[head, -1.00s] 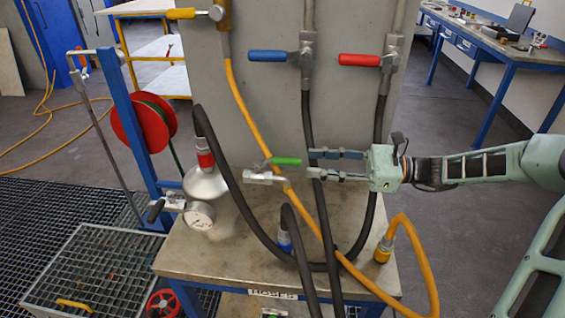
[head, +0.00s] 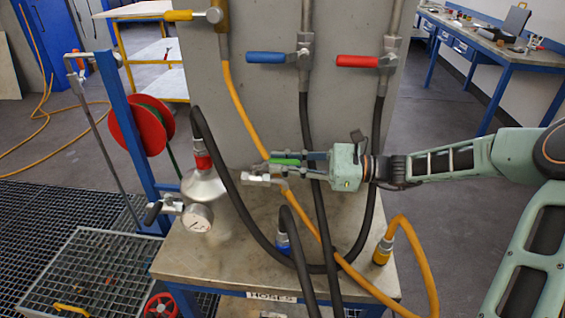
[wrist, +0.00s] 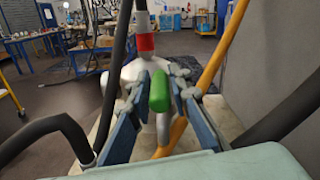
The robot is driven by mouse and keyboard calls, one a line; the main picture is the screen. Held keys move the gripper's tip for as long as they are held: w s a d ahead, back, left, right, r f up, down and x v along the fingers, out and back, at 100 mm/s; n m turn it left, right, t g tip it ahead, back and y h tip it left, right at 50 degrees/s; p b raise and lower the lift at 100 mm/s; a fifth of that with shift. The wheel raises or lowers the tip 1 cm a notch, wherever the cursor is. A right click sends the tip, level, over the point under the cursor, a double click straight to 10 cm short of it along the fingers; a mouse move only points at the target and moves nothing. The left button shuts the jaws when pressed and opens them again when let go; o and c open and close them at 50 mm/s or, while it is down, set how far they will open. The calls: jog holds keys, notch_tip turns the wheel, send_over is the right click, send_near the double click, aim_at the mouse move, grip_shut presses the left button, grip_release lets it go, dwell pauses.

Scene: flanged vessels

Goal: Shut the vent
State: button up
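A small valve with a green lever (head: 284,162) and a silver body (head: 257,179) sits in front of the grey panel, right of the silver vessel (head: 203,185). I take it for the vent. My gripper (head: 276,168) reaches in from the right with its fingers around the green lever. In the wrist view, the green lever (wrist: 160,92) stands between the two blue-grey fingers (wrist: 165,80), with a gap visible on at least the right side. The gripper looks open, not closed on the lever. The lever's pivot is partly hidden by the fingers.
A black hose (head: 236,215) loops just left of the valve, and a yellow hose (head: 237,100) passes behind it. Blue (head: 267,57), red (head: 358,61) and yellow (head: 178,15) levers sit higher on the panel (head: 340,110).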

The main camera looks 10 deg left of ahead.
grip_shut()
jog(key=shift+w+a+r+n+g+p, duration=0.1)
jog(key=shift+w+r+n+g+p, duration=0.1)
jog(key=shift+n+g+p, duration=0.35)
jog(key=shift+w+a+f+n+g+h+p, duration=0.15)
jog(key=shift+w+n+g+h+p, duration=0.25)
jog(key=shift+n+g, duration=0.8)
jog(key=shift+w+a+n+g+h+p, duration=0.15)
jog(key=shift+w+n+g+h, duration=0.45)
jog(key=shift+g, duration=1.05)
jog(key=o, duration=0.5)
grip_release()
jog(key=shift+d, duration=0.1)
